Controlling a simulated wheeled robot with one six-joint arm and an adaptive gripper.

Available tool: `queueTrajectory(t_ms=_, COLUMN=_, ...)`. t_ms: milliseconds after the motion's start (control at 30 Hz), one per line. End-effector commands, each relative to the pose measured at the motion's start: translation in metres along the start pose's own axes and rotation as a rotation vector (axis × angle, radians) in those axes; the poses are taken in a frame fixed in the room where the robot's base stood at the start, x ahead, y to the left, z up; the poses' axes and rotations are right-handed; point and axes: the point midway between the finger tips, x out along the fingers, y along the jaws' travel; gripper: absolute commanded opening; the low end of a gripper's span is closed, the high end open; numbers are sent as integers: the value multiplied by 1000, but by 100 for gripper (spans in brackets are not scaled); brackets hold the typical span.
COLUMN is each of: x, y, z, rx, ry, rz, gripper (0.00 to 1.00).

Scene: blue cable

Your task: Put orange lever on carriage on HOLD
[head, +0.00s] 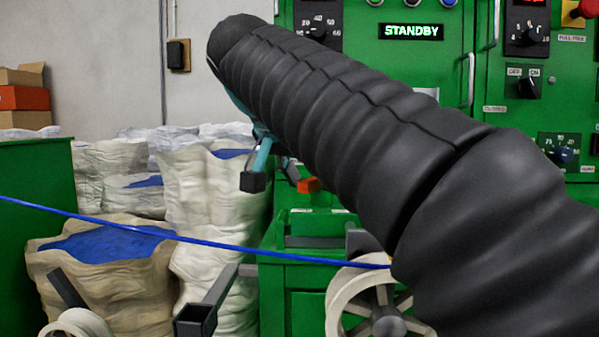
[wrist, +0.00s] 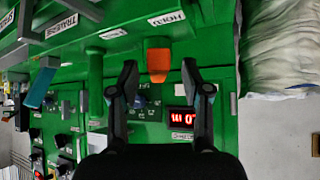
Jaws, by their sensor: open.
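The orange lever (wrist: 158,62) shows in the wrist view as a short block, just beyond and between the fingertips of my gripper (wrist: 159,72). My gripper is open, and I see no clear contact with the lever. The HOLD label (wrist: 167,18) is on the green carriage (wrist: 200,50), close above the lever in that view. A TRAVERSE label (wrist: 62,25) is farther left. In the head view the orange lever (head: 308,185) shows partly, right of my gripper (head: 272,178). My black arm hides much of the carriage there.
A blue cable (head: 190,240) runs across the front to a pale spool wheel (head: 350,295). White sacks (head: 215,215) stand on the left. The green cabinet (head: 400,70) behind has a STANDBY display (head: 411,31).

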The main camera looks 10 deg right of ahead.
Motion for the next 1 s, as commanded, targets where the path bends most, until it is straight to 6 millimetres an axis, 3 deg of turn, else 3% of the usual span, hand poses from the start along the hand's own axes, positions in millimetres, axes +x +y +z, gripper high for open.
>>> queueTrajectory(t_ms=233, x=-20, y=-1, z=0, rx=-1, ry=2, rz=-3, gripper=48)
queueTrajectory(t_ms=600, x=-91, y=-2, z=1, rx=-3, ry=1, rz=-7, gripper=48)
queueTrajectory(t_ms=800, x=-112, y=-2, z=0, rx=-3, ry=2, rz=-4, gripper=48)
queueTrajectory(t_ms=1000, x=-120, y=-1, z=1, rx=-3, ry=0, rz=-3, gripper=48)
